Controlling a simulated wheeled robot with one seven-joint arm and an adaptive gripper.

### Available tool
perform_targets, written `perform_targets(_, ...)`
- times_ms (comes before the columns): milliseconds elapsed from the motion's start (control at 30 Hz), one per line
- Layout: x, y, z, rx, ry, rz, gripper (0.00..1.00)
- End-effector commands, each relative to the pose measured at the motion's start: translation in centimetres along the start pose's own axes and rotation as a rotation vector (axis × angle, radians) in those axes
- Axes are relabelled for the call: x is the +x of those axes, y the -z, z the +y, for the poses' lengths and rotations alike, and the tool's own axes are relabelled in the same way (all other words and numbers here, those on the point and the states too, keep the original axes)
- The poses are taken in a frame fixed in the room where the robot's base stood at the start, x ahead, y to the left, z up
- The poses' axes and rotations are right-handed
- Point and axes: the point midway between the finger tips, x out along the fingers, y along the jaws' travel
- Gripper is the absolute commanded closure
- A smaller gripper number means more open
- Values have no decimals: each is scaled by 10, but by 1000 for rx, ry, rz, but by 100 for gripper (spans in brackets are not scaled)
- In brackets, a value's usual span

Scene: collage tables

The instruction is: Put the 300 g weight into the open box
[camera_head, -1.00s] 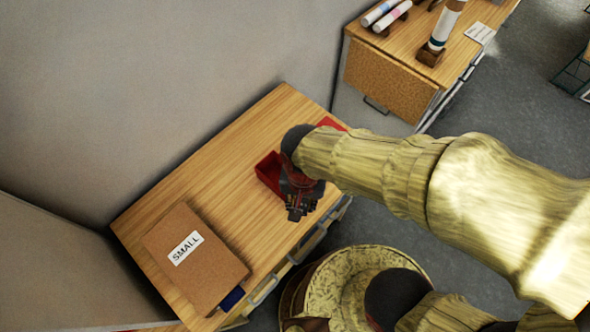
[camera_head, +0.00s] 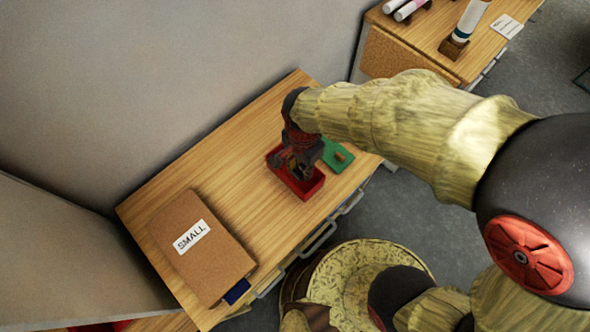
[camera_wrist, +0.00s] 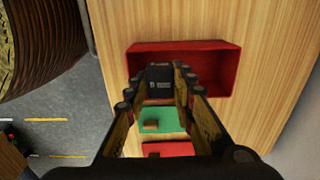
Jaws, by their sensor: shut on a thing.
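My gripper (camera_head: 298,168) points down at the open box (camera_head: 309,190), a red tray-like box on the wooden table. In the wrist view my gripper (camera_wrist: 163,86) is shut on a dark block, the weight (camera_wrist: 160,74), with a small pale mark too small to read. In that view the weight overlaps the near-left rim of the open box (camera_wrist: 215,68). It appears above the box; its exact height is unclear. The visible box floor looks empty. In the head view the fingers hide the weight and part of the box.
A green pad (camera_head: 334,165) bearing a small brown block (camera_head: 340,157) lies beside the box. A red piece (camera_wrist: 180,150) lies beyond the pad. A brown item labelled SMALL (camera_head: 225,240) lies at the table's left. The wood between them is clear. A second table (camera_head: 425,45) stands behind.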

Motion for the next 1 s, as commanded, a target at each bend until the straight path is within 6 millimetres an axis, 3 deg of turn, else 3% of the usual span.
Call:
perform_targets(33, 14, 2, -5, 0, -6, -2, 100)
perform_targets(233, 36, 7, -25, 0, -3, -1, 100)
perform_targets(467, 47, 10, -34, -1, -3, -1, 100)
perform_targets(700, 78, 11, -36, -1, -3, -1, 100)
perform_targets(1000, 79, 11, -36, -1, -2, 0, 100)
